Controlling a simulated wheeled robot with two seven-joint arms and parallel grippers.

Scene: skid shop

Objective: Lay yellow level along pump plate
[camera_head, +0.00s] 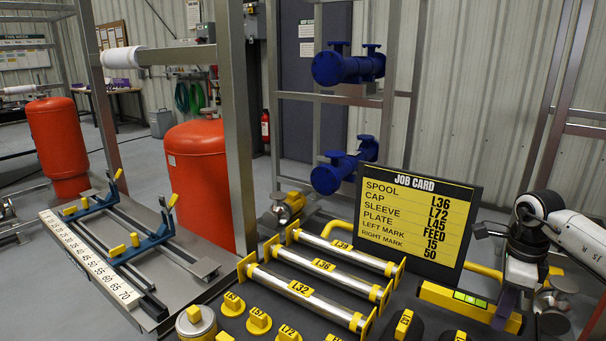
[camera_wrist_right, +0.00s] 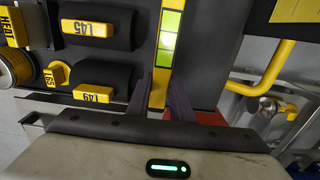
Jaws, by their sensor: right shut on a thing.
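The yellow level (camera_head: 440,296), with a green vial, lies at the right end of the dark table in the head view. In the right wrist view the level (camera_wrist_right: 158,92) runs up from between the fingers. My right gripper (camera_head: 506,308) is shut on the level near its right end, its dark purple fingers on either side. Whether the level is lifted off the table is hard to tell. My left gripper is out of view.
A job card board (camera_head: 418,215) stands right behind the level. Spools (camera_head: 303,293) and labelled yellow-tagged parts (camera_head: 258,320) crowd the table. A scaled rail (camera_head: 95,262) with blue cradles lies on the skid at left, before red tanks (camera_head: 196,175). A yellow pipe (camera_wrist_right: 272,70) runs right of the table.

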